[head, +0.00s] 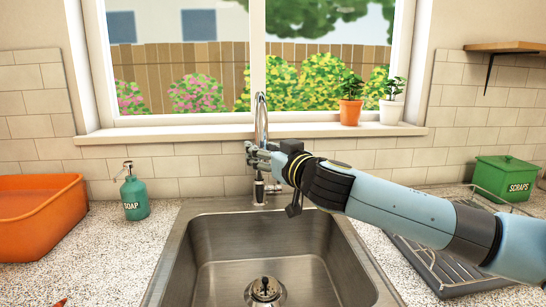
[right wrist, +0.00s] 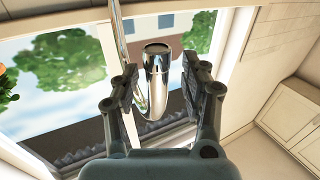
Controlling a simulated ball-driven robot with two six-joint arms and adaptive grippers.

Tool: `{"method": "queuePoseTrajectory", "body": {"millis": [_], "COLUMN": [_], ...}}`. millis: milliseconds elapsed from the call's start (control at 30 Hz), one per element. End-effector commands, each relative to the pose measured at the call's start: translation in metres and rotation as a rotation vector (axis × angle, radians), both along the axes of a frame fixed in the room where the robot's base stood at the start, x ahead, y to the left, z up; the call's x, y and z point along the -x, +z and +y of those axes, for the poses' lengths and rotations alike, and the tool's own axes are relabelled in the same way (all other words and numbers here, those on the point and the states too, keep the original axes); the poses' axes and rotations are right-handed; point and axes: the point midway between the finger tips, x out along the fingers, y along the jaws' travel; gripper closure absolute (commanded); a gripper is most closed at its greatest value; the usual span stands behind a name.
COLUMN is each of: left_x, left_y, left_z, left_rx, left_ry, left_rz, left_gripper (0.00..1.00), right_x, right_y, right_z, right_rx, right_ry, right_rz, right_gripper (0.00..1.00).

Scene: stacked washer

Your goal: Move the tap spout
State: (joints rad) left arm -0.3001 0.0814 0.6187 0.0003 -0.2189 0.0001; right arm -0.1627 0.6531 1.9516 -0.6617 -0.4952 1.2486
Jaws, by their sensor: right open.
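The chrome tap spout (head: 261,108) rises in an arch behind the sink, in front of the window. In the right wrist view its cylindrical end (right wrist: 157,78) shows between my right gripper's two fingers. My right gripper (head: 250,153) reaches in from the right at the tap, below the arch. It also shows in the right wrist view (right wrist: 162,92), open, with a gap seen on each side of the spout end. The gripper and wrist hide part of the tap's lower body in the head view. My left gripper is not in view.
The empty steel sink (head: 265,222) lies below my arm. A soap bottle (head: 135,195) and orange basin (head: 38,217) stand to the left. A dish rack (head: 445,265) and green scraps box (head: 505,176) stand to the right. Two potted plants (head: 350,110) sit on the windowsill.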

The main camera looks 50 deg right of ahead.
Motion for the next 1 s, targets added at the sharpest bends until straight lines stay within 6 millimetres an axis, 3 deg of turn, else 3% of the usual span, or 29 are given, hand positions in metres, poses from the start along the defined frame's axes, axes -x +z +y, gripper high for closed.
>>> {"method": "queuePoseTrajectory", "body": {"millis": [500,700,1000], "left_x": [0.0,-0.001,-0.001], "left_y": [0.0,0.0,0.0], "left_z": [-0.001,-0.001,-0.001], "left_rx": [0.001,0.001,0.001], "left_ry": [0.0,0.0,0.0], "left_rz": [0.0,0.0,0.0], "left_gripper": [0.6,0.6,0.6], "right_x": [0.096,0.11,0.111], "right_y": [-0.003,-0.002,-0.001], "right_z": [0.024,0.028,0.028], "right_rx": [0.0,-0.003,-0.003], "right_ry": [0.002,0.002,0.001], "right_rz": [0.007,0.002,0.001], "right_gripper": [0.55,0.55,0.55]}}
